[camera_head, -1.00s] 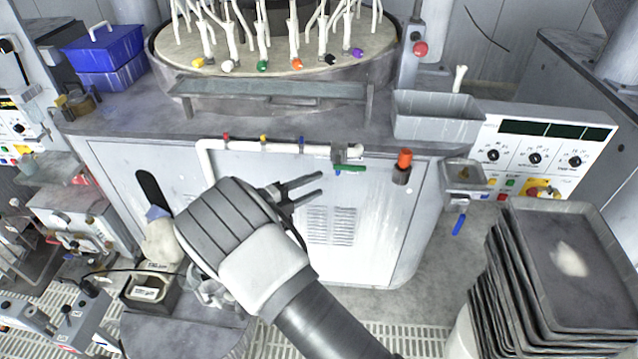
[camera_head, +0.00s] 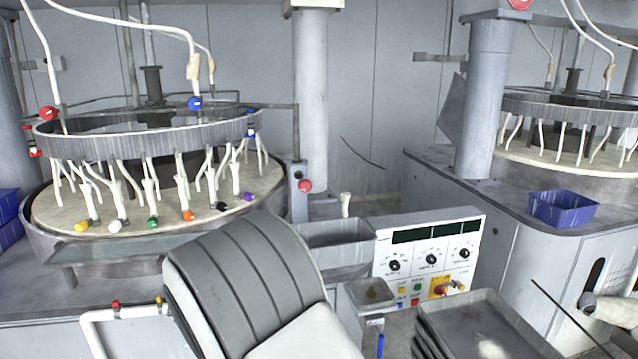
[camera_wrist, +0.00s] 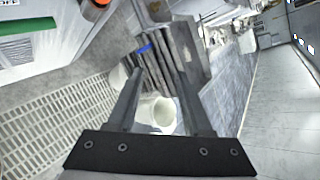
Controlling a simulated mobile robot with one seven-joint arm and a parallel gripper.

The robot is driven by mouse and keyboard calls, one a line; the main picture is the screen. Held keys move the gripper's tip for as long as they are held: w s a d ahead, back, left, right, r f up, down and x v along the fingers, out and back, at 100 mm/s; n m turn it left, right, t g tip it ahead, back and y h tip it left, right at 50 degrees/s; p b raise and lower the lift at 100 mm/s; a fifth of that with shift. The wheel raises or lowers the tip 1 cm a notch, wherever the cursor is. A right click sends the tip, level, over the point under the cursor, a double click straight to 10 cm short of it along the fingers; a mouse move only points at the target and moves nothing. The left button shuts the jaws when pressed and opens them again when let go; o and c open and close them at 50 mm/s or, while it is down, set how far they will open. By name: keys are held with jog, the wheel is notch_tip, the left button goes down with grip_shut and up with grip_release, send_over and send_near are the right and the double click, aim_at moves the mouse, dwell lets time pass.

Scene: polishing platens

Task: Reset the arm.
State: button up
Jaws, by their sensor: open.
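My gripper (camera_wrist: 160,105) shows in the wrist view with its two dark fingers spread apart and nothing between them. Beyond the fingers, lower down, are a white bucket (camera_wrist: 156,111) and the edges of a stack of grey trays (camera_wrist: 152,68); the gripper appears apart from both. In the head view only the grey and white back of my wrist is visible at the lower middle, in front of the machine. The fingers are out of that view.
A polishing machine with a round platen (camera_head: 60,205) stands at the left. A control panel (camera_head: 430,250) and a grey bin (camera_head: 335,245) are right of my arm. A tray stack (camera_head: 490,335) is at the lower right. A blue bin (camera_head: 562,208) sits on another machine.

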jog(key=s+d+r+m+g+y, duration=0.25)
jog(key=s+d+r+m, duration=0.25)
jog(key=d+m, duration=0.25)
jog(key=s+d+r+m+g+y, duration=0.1)
jog(key=s+d+r+m+y, duration=0.25)
jog(key=s+d+m, duration=0.45)
jog(key=s+d+r+m+t+y, duration=0.1)
jog(key=s+d+r+m, duration=0.1)
jog(key=s+m, duration=0.4)
jog(key=s+d+r+m+t+y, duration=0.1)
jog(key=s+r+m+y, duration=0.1)
jog(key=s+m, duration=0.5)
jog(key=m, duration=0.6)
jog(key=shift+d+r+t+y, duration=0.3)
jog(key=shift+d+r+t, duration=0.05)
jog(key=shift+a, duration=0.2)
